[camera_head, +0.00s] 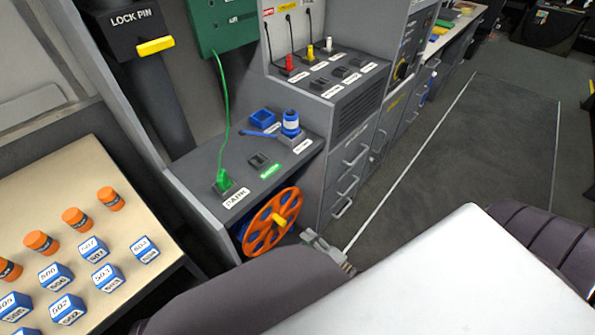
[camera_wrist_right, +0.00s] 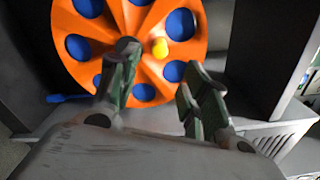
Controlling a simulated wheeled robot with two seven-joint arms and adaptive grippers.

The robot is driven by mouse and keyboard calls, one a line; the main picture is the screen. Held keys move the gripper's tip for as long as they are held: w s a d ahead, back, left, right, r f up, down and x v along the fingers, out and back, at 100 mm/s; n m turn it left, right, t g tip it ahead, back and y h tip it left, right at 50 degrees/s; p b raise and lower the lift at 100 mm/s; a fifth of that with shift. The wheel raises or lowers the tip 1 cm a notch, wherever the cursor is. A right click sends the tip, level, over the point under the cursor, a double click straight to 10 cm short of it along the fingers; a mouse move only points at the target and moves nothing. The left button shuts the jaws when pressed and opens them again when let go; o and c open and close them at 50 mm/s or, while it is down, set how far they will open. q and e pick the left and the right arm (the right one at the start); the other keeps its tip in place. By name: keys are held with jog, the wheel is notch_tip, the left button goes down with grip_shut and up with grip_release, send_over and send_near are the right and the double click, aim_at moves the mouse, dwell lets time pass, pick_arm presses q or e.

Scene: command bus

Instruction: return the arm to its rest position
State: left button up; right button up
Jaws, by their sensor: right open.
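My right gripper (camera_head: 312,238) is just right of an orange reel (camera_head: 263,236) in the head view. In the right wrist view, the gripper's two fingers (camera_wrist_right: 160,78) stand apart with nothing between them. The orange reel (camera_wrist_right: 182,32), with round holes showing blue and a yellow knob (camera_wrist_right: 160,48), is in front of the fingers. A gap between the fingertips and the reel cannot be judged for sure. My left gripper is not in view.
The reel sits in an opening under a grey console (camera_head: 215,160) with a green cable (camera_head: 222,110) and a blue-and-white plug (camera_head: 290,124). Grey drawers (camera_head: 347,180) stand right of it. A beige table (camera_head: 40,195) at left holds orange cylinders and blue-and-white blocks. The dark floor (camera_head: 470,150) is open.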

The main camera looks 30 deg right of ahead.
jog(key=shift+n, duration=0.3)
